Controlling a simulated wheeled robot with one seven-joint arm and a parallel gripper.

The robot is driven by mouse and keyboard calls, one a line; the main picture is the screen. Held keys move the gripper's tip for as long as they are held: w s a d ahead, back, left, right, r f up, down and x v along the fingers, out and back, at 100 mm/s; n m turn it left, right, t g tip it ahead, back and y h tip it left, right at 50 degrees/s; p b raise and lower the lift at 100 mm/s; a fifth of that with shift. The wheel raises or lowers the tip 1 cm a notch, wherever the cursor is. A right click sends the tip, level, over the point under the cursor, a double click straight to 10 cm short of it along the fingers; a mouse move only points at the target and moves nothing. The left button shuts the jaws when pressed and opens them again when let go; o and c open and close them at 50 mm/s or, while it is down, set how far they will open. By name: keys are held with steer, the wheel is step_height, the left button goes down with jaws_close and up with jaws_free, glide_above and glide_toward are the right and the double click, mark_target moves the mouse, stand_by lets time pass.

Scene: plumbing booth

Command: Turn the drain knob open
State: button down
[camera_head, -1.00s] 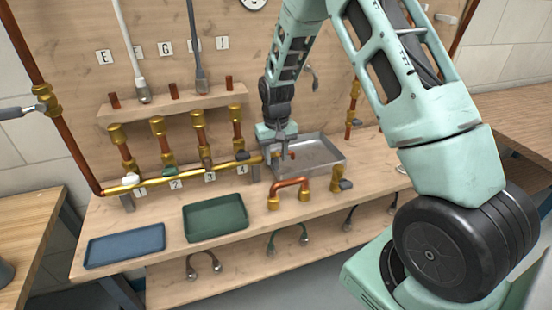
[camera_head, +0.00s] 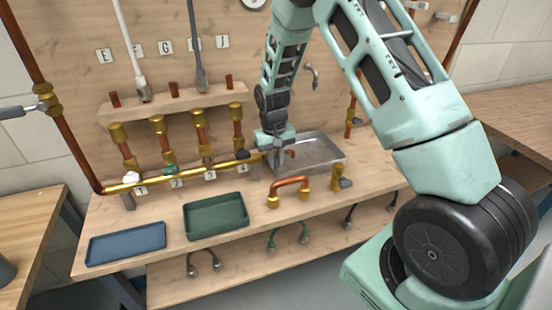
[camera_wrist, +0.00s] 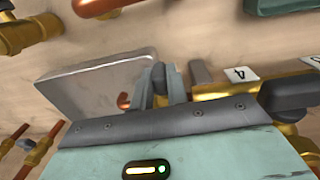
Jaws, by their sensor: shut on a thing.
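The brass manifold (camera_head: 160,178) runs along the bench, and its right end meets my gripper (camera_head: 277,155). In the wrist view the two grey fingers of my gripper (camera_wrist: 160,82) are shut on a dark knob (camera_wrist: 173,79) at the brass end fitting; I take this for the drain knob. The fingers cover most of it, and in the head view it is hidden behind my gripper. A copper drain spout (camera_wrist: 124,101) shows left of the fingers, over the edge of the grey metal tray (camera_wrist: 95,85).
Several manifold valves stand left of my gripper, including one with a black handle (camera_head: 242,155) near card 4. A copper U-pipe (camera_head: 290,185) and a brass valve (camera_head: 339,178) lie in front. Green (camera_head: 215,213) and blue (camera_head: 125,242) trays stand front left.

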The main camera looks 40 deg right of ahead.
steer(key=shift+h, duration=0.5)
steer(key=c, duration=1.4)
jaws_free()
steer(key=r, duration=0.5)
steer(key=a+r+b, duration=0.1)
steer(key=r, duration=0.5)
steer(key=a+r, duration=0.1)
steer(key=r, duration=0.5)
steer(key=shift+w+a+r+b, duration=0.15)
steer(key=shift+w+a+b, duration=0.05)
steer(key=shift+w+b, duration=0.2)
